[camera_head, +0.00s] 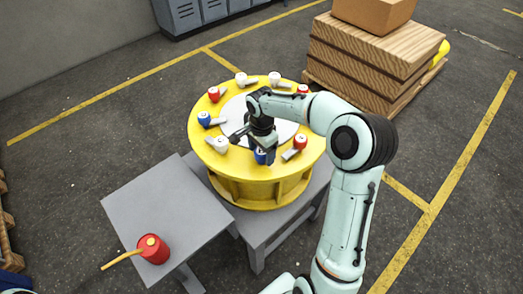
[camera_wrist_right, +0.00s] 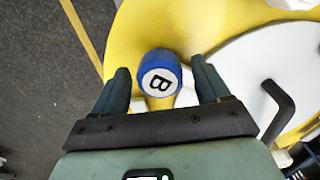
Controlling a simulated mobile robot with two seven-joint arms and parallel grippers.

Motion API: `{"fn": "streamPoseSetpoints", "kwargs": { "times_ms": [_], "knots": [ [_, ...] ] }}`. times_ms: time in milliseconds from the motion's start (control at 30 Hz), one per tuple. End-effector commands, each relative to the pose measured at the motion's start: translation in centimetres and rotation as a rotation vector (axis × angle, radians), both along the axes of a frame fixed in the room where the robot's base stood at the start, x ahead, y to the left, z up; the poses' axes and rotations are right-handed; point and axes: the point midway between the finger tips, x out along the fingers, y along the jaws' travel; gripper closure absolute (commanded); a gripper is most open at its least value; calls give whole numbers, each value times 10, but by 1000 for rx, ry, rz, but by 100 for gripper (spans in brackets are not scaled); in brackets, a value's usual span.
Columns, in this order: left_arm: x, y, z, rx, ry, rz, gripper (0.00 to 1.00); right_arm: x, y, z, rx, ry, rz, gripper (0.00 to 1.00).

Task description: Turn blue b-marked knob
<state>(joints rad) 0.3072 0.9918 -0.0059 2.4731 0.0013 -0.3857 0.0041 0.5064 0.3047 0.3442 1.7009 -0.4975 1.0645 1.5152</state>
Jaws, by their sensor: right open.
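The blue knob marked B (camera_wrist_right: 159,75) sits on the rim of the round yellow turntable (camera_head: 270,194). In the right wrist view it lies between the fingers of my right gripper (camera_wrist_right: 160,88), which is open, with a gap on each side. In the head view my right gripper (camera_head: 263,150) is over the front of the turntable and partly hides the blue knob (camera_head: 260,157). Another blue knob (camera_head: 204,118) is on the turntable's left side; I cannot read its mark. My left gripper is not in view.
Several red and white knobs with grey levers ring the turntable, including a red one (camera_head: 300,141) close right of my gripper. Stacked wooden boards (camera_head: 365,60) stand behind right.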

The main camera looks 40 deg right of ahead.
Motion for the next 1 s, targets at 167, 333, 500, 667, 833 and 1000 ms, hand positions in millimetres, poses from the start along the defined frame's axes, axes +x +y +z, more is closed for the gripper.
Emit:
{"fn": "streamPoseSetpoints", "kwargs": {
  "times_ms": [167, 333, 500, 667, 833, 1000],
  "knots": [
    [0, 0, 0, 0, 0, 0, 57, 0, 0, 0, 0, 0, 0, 25],
    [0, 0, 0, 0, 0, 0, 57, 0, 0, 0, 0, 0, 0, 74],
    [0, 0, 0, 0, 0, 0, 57, 0, 0, 0, 0, 0, 2, 81],
    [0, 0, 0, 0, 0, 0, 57, 0, 0, 0, 0, 0, 25, 80],
    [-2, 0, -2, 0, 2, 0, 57, 0, 1, 0, 0, 0, 95, 80],
    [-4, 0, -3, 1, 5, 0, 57, 0, 1, 0, 0, 0, 219, 80]
  ]
}}
